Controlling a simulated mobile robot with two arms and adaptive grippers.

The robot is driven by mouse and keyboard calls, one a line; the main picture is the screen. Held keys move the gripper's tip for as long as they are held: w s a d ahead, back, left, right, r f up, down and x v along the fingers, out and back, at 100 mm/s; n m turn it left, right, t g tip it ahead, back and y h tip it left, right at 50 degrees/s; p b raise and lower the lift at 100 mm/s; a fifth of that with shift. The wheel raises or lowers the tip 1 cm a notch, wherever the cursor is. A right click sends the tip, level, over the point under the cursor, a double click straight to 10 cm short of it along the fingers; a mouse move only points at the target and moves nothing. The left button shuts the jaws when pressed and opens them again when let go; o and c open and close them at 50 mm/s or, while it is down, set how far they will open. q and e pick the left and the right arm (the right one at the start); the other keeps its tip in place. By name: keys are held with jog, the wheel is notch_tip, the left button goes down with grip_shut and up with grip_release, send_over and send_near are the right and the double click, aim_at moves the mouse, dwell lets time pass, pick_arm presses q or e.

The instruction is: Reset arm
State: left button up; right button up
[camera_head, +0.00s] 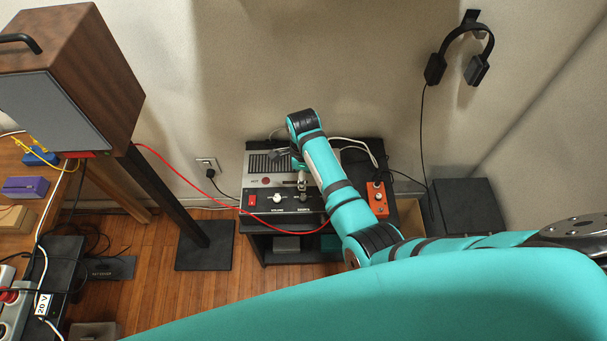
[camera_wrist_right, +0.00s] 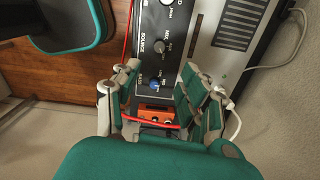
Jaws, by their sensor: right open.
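My right arm (camera_head: 338,195), teal with black joints, reaches in from the right over a small black stand. Its gripper (camera_head: 300,172) is at a black control panel (camera_head: 268,203) with knobs and a red switch, and is partly hidden by the arm. In the right wrist view the gripper (camera_wrist_right: 160,78) is open. Its two teal and grey fingers stand apart with the panel's knobs, one of them blue (camera_wrist_right: 155,85), beyond and between them. I cannot tell whether a finger touches the panel. My left gripper is not in view.
A grey grilled unit (camera_head: 262,165) sits behind the panel, and an orange box (camera_head: 377,198) beside it. A red cable (camera_head: 190,188) crosses to a wooden speaker (camera_head: 100,60) on a black stand. Headphones (camera_head: 435,68) hang on the wall. Floor between is open.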

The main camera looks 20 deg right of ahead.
dwell(0.5)
jog(key=s+d+r+n+t, duration=0.1)
jog(key=s+d+n, duration=0.2)
jog(key=s+n, duration=0.3)
jog(key=s+d+n+t, duration=0.1)
jog(key=s+d+n, duration=0.2)
jog(key=s+n, duration=0.35)
jog(key=s+r+n+t, duration=0.2)
jog(key=s+r+n, duration=0.8)
jog(key=s+n, duration=0.25)
notch_tip(320, 180, down, 28)
jog(key=s+g+b, duration=0.1)
jog(key=g+b, duration=0.1)
jog(key=b, duration=0.1)
jog(key=s+d+f+g+b, duration=0.1)
jog(key=s+d+f+b, duration=0.1)
jog(key=s+f, duration=1.5)
notch_tip(320, 180, down, 3)
jog(key=shift+s+d+b, duration=0.2)
jog(key=shift+d+b, duration=0.05)
jog(key=shift+b, duration=0.1)
